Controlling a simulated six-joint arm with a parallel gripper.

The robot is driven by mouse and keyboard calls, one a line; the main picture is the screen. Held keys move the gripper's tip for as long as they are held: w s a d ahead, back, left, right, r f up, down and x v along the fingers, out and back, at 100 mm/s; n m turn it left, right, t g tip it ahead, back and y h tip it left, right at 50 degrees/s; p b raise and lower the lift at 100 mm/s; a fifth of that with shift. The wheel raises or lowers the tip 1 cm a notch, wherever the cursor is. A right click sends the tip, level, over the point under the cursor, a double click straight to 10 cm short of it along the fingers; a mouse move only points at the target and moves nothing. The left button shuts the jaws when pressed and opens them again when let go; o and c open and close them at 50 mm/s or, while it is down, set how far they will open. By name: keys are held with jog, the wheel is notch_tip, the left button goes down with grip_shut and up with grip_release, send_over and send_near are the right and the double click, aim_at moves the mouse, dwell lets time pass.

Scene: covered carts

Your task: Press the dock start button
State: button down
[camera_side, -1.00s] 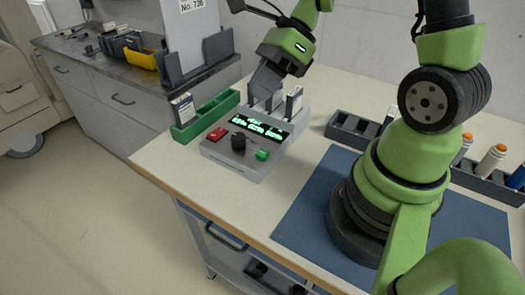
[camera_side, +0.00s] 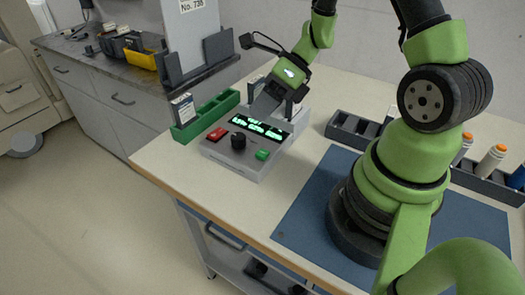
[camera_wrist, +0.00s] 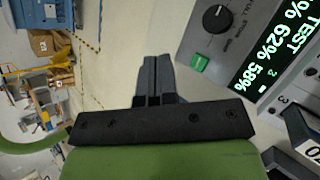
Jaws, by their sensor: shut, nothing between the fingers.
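The dock (camera_side: 232,164) is a grey box on the white table, with a lit green-text display (camera_side: 262,126), which also shows in the wrist view (camera_wrist: 272,58). On its sloped face are a red button (camera_side: 217,134), a black knob (camera_side: 239,142) and a green button (camera_side: 262,155). The wrist view shows the green button (camera_wrist: 200,63) and the knob (camera_wrist: 216,18) right of my fingers. My gripper (camera_side: 262,108) is shut and empty, above the dock's back part, apart from the green button. Its fingers (camera_wrist: 156,72) are together in the wrist view. I cannot read which button is start.
Battery packs stand in the dock's back slots, partly hidden by my gripper. A green tray (camera_side: 205,118) with a pack is left of the dock. A dark divided tray (camera_side: 352,130) is to the right, near a blue mat (camera_side: 300,215). The table front is clear.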

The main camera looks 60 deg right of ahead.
aim_at(262, 151)
jog(key=shift+f, duration=3.2)
jog(key=shift+f, duration=0.4)
jog(key=shift+f, duration=0.4)
jog(key=shift+r, duration=0.85)
jog(key=shift+r, duration=2.5)
